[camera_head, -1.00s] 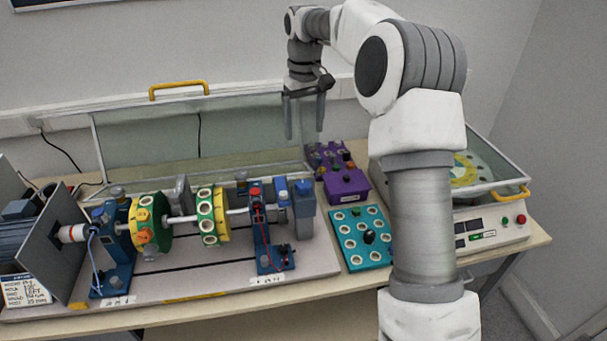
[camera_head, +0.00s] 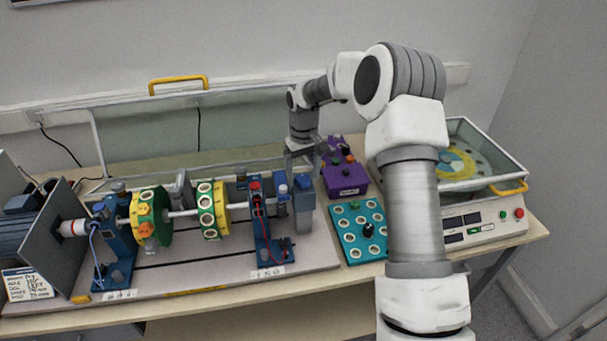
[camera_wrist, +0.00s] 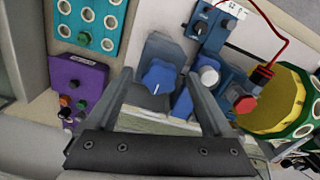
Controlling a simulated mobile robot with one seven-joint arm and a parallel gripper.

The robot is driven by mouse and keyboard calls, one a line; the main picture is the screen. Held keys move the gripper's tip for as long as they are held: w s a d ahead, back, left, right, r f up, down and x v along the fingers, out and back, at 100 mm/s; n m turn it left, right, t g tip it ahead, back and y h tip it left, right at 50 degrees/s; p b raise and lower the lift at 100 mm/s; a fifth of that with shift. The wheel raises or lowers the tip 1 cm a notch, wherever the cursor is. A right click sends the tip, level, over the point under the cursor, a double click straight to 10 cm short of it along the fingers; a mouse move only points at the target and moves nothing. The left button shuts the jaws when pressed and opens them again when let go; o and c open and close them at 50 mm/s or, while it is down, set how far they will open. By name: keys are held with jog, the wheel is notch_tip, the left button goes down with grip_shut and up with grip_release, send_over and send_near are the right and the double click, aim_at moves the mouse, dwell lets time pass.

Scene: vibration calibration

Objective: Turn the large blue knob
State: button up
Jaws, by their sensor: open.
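The large blue knob (camera_wrist: 158,77) is a lobed knob with a white mark, on top of a grey-blue block. In the wrist view it lies between the two fingers of my gripper (camera_wrist: 158,88), nearer the left finger, and the fingers do not visibly grip it. In the head view the blue knob (camera_head: 304,182) sits on the block at the right end of the shaft rig. My gripper (camera_head: 303,163) is open just above and behind it, pointing down. Whether the fingers touch the knob cannot be told.
A purple box (camera_head: 346,180) and a teal tray with holes (camera_head: 340,222) lie to the right. A glass screen (camera_head: 140,143) stands behind the rig.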

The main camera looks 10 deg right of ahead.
jog(key=shift+f, duration=0.15)
jog(key=shift+c, duration=0.3)
grip_shut()
jog(key=shift+d+n, duration=0.1)
jog(key=shift+n, duration=2.8)
jog(key=shift+w, duration=0.1)
jog(key=shift+o, duration=0.3)
grip_release()
